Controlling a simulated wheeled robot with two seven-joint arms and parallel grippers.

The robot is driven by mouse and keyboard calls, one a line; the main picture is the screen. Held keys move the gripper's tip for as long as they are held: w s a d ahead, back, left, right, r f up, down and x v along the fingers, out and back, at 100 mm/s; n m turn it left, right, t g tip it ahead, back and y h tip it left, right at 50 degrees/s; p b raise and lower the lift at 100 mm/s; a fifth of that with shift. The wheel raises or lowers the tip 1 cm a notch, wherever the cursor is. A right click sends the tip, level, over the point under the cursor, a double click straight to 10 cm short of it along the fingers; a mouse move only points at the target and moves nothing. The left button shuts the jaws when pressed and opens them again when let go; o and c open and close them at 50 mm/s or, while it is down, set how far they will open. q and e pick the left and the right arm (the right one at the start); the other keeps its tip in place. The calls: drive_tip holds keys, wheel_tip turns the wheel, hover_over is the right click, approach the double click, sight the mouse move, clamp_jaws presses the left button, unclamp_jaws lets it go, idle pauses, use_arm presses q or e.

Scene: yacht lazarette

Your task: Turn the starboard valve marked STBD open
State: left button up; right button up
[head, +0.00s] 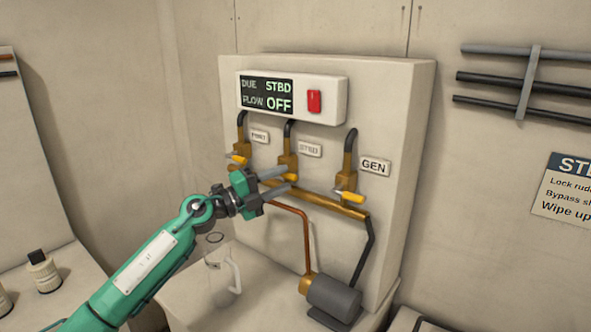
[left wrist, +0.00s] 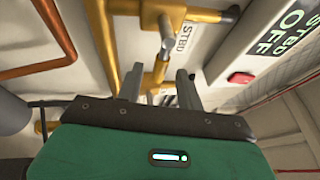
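The STBD valve (head: 288,163) is the middle of three brass valves on a pale panel; its label (head: 310,149) reads STBD. My left gripper (head: 287,179) is at this valve's lower front, its two grey fingers apart. The fingers cover part of the valve and most of its lever, so I cannot tell the lever's angle or whether a finger touches it. In the left wrist view, the fingers (left wrist: 158,84) stand apart with nothing clearly gripped between them. The STBD label (left wrist: 184,38) is beyond them there. My right gripper is not in view.
A display (head: 266,95) reads DUE STBD, FLOW OFF, beside a red switch (head: 314,101). Similar valves stand left (head: 239,151) and right at GEN (head: 347,182). A brass pipe (head: 330,202) runs below. A clear jug (head: 219,270) and a grey pump (head: 334,297) are lower down.

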sight(286, 178)
use_arm(q)
drive_tip(key=x, duration=0.4)
drive_tip(key=shift+p, duration=0.3)
drive_tip(key=shift+w+d, duration=0.25)
drive_tip(key=shift+d, duration=0.1)
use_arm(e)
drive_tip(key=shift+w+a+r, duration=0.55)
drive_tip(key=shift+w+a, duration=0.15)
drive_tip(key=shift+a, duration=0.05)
use_arm(q)
drive_tip(key=shift+c, duration=0.7)
clamp_jaws()
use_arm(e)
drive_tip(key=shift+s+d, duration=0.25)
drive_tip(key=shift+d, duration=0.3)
